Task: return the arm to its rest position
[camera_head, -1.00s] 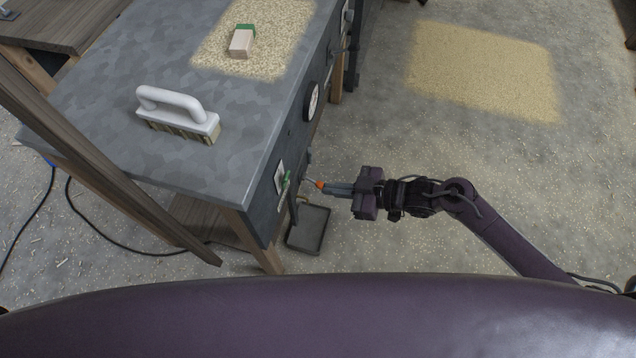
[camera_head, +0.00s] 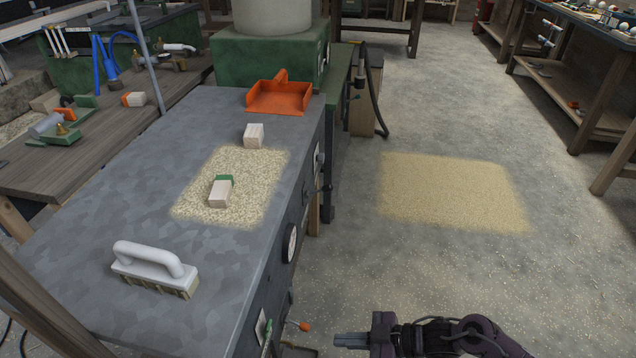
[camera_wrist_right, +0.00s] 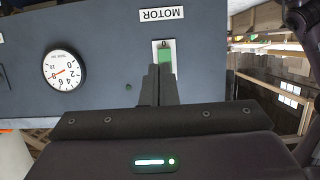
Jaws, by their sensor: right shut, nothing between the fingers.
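My right gripper (camera_head: 352,341) shows at the bottom of the head view, right of the grey bench (camera_head: 120,165) and low beside its side panel. Its fingers are shut with nothing between them and point left toward the panel. In the right wrist view the shut fingers (camera_wrist_right: 159,86) stand in front of the panel, just below a green switch (camera_wrist_right: 165,56) under the MOTOR label (camera_wrist_right: 161,14). I cannot tell whether they touch it. My left gripper is not in view.
A white-handled brush (camera_head: 153,270), wooden blocks (camera_head: 253,136) and an orange dustpan (camera_head: 279,96) are on the bench. A gauge (camera_wrist_right: 63,70) and an orange-tipped lever (camera_head: 304,327) are on its side. The floor to the right is open, with a sawdust patch (camera_head: 455,190).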

